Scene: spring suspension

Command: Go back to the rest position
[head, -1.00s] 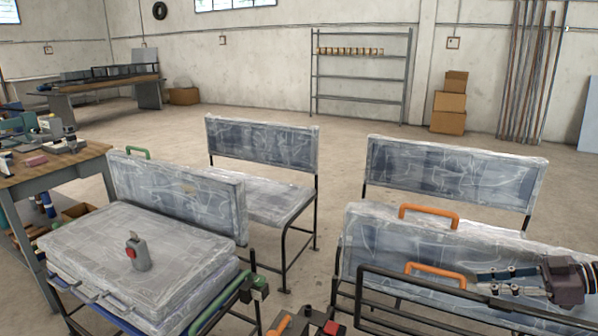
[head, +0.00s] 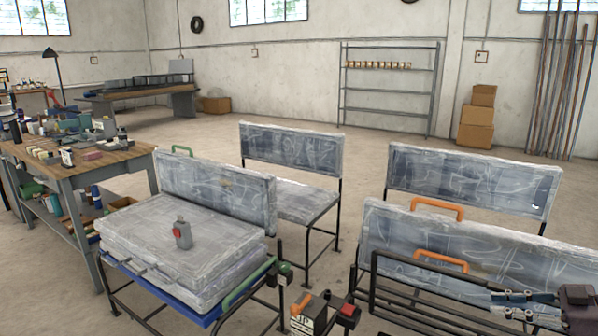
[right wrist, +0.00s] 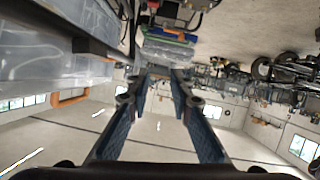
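My right gripper (head: 496,302) is at the lower right of the head view, in front of a plastic-wrapped bench back with orange handles (head: 442,260). Its fingers point left there. In the right wrist view its two blue fingers (right wrist: 163,76) stand apart, with nothing held between them. My left gripper is not in view. A wrapped seat stack (head: 180,236) with a green handle stands at the lower left of the head view. A small grey device with a red part (head: 182,234) stands upright on top of it.
A black tubular frame (head: 420,285) runs beside my right gripper. A box with a red button (head: 325,312) is at the bottom centre. A cluttered workbench (head: 75,160) stands at left. Two more wrapped seats (head: 290,150) stand behind. Open concrete floor lies beyond.

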